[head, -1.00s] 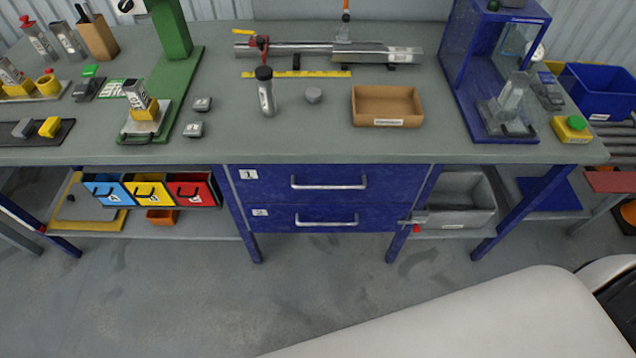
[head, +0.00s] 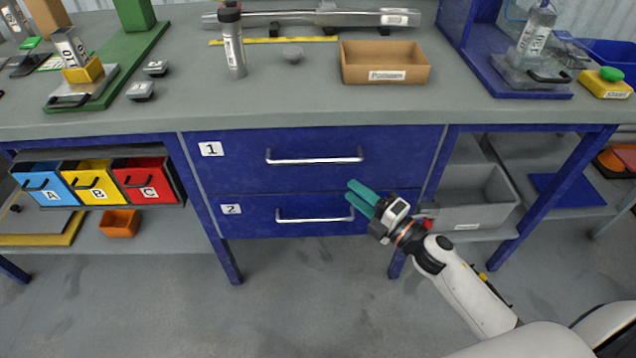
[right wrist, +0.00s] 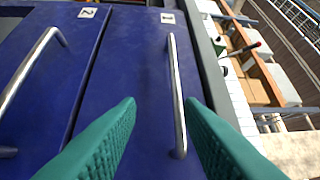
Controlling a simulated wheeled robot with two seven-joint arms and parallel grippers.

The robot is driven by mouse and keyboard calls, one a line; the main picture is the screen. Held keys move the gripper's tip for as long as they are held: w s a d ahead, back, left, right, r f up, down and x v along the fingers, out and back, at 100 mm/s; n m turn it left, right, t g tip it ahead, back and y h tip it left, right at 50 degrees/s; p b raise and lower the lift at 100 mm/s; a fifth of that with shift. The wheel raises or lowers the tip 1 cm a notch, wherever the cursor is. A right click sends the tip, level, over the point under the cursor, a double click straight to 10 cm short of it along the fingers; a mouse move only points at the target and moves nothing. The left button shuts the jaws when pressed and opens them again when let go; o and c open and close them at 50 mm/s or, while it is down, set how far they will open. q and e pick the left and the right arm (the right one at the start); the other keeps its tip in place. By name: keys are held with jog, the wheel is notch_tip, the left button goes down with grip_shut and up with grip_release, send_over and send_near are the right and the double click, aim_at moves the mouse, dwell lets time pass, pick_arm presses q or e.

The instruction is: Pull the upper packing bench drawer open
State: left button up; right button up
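The upper drawer (head: 237,168), blue and labelled 1, is shut in the bench front in the head view. Its silver bar handle (head: 314,160) runs across the middle. The lower drawer (head: 255,226), labelled 2, is also shut, with a similar handle (head: 315,219). My right gripper (head: 354,193) has teal fingers and stands in front of the drawers, below the right end of the upper handle in the picture. In the right wrist view its fingers (right wrist: 160,118) are spread apart, with the upper handle (right wrist: 176,95) showing between them, not gripped. My left gripper is out of view.
The bench top (head: 270,115) holds a cardboard tray (head: 385,62), a dark-capped cylinder (head: 233,50) and a green stand. Coloured bins (head: 92,184) sit on the lower left shelf, a grey bin (head: 480,200) on the right. Floor before the drawers is clear.

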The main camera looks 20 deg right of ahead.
aim_at(314, 161)
jog(key=shift+n+y, duration=0.4)
jog(key=shift+n, duration=0.3)
jog(key=x, duration=0.4)
jog(key=r+x, duration=0.1)
jog(key=x, duration=0.3)
jog(key=a+x, duration=0.1)
jog(key=x, duration=0.3)
jog(key=shift+s+r+p, duration=0.25)
jog(key=shift+p, duration=0.15)
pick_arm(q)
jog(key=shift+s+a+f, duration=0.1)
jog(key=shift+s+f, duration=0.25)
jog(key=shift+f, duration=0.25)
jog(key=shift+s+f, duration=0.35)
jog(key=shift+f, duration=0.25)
pick_arm(e)
grip_shut()
